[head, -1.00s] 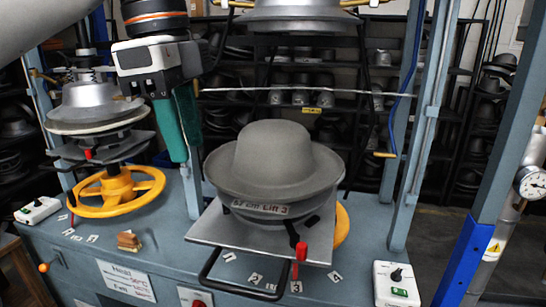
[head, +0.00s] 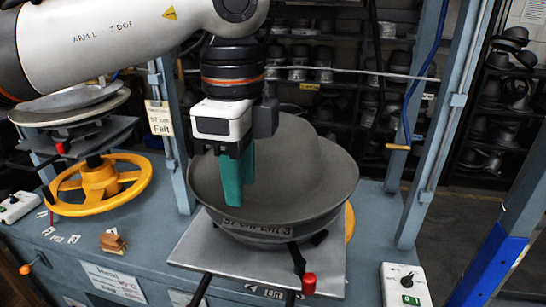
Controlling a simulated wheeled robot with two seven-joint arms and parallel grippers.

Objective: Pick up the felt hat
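The grey felt hat (head: 318,178) sits brim down on the round metal form of the press, right of centre. My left gripper (head: 236,190) hangs over the left part of the brim, its green fingers pointing down beside the crown. The fingertips appear at or just above the brim's upper surface; whether they touch it I cannot tell. The fingers overlap in this view, so any gap between them is hidden. The gripper and wrist cover part of the crown's left side. My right gripper is out of view.
A square metal plate (head: 195,245) with a red-tipped lever (head: 309,283) lies under the hat. A second press with a yellow handwheel (head: 100,185) stands at left. A blue-grey upright (head: 440,130) rises to the right. A control box (head: 405,285) sits at front right.

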